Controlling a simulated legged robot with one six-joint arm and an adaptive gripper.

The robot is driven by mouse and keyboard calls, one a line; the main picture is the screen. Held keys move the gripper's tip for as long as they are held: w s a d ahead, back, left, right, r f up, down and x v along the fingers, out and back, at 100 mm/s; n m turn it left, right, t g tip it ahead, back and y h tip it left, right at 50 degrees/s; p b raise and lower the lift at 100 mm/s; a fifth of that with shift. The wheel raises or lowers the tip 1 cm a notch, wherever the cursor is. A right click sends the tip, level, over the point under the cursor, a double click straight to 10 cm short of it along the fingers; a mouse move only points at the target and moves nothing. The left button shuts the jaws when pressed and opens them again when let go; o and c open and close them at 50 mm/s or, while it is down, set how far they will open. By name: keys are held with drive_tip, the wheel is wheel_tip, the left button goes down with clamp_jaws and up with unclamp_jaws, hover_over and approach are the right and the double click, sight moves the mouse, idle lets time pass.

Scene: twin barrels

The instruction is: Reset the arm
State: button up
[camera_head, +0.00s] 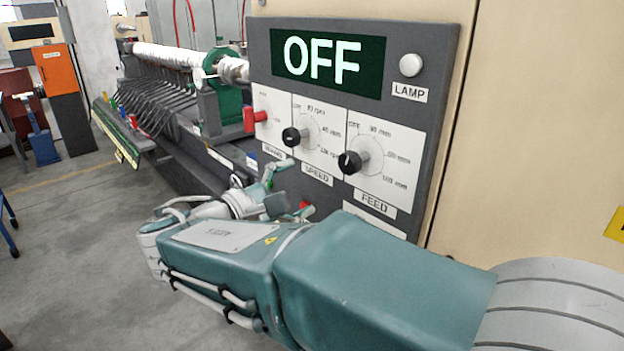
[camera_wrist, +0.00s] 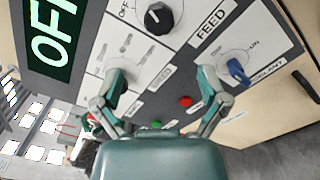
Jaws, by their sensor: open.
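My arm, with teal covers, reaches across the lower part of the head view toward a grey control panel (camera_head: 400,60). My gripper (camera_head: 285,192) is open and empty in front of the panel's lower part, below the speed knob (camera_head: 292,137). In the wrist view my gripper's fingers (camera_wrist: 163,84) are spread wide. A red button (camera_wrist: 185,100) and a green button (camera_wrist: 155,124) show between and below the fingertips. The right finger is close to the blue coolant knob (camera_wrist: 237,70); I cannot tell whether they touch. The left finger overlaps a white dial plate.
The panel screen (camera_head: 322,60) reads OFF. A white lamp (camera_head: 411,65), a red switch (camera_head: 255,118) and the black feed knob (camera_head: 350,161) stick out. A long machine (camera_head: 190,100) runs behind. Open floor (camera_head: 70,250) lies at the left.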

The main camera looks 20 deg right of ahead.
drive_tip(key=shift+a, duration=0.1)
idle(0.3)
drive_tip(key=s+d+f+m+g+y, duration=0.35)
drive_tip(key=s+d+f+y, duration=0.3)
drive_tip(key=s+f, duration=0.3)
drive_tip(key=s+a+f+m+t+y, duration=0.3)
drive_tip(key=s+a+f+m+y, duration=0.3)
drive_tip(key=y, duration=0.4)
drive_tip(key=shift+a+f+m, duration=0.3)
drive_tip(key=shift+a+m, duration=0.55)
drive_tip(key=shift+a, duration=0.05)
drive_tip(key=shift+y, duration=0.25)
